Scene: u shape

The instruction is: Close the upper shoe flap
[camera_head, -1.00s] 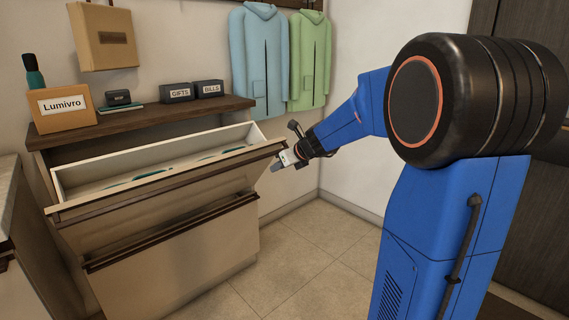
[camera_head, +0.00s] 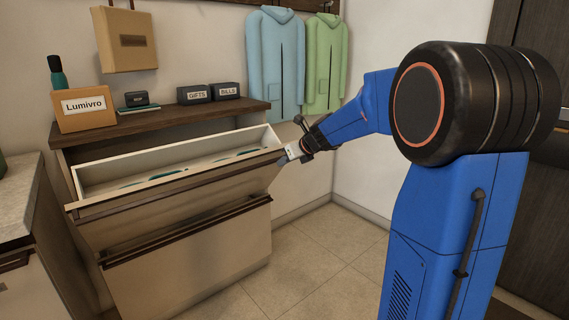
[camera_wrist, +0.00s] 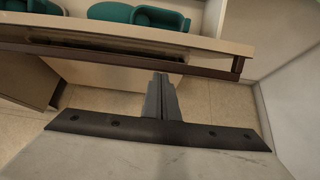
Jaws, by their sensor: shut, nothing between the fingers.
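The upper shoe flap (camera_head: 190,188) of the cabinet is tilted open, with its top edge leaning out. Its white inner tray (camera_head: 110,174) shows, with teal shoes (camera_head: 155,175) partly visible inside. In the wrist view, the flap's dark handle strip (camera_wrist: 100,55) runs across the picture, with teal shoes (camera_wrist: 140,14) behind it. My gripper (camera_head: 285,158) is at the right end of the flap's top edge, on its outer side. Its fingers (camera_wrist: 160,80) are together and empty, pointing at the handle strip; whether they touch it I cannot tell.
The lower flap (camera_head: 190,250) is shut. On the cabinet top (camera_head: 160,122) stand a Lumivro box (camera_head: 85,108), a bottle, and GIFTS and BILLS boxes. Jackets (camera_head: 275,65) hang behind my arm. A counter (camera_head: 15,195) stands at left; floor (camera_head: 300,255) in front is clear.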

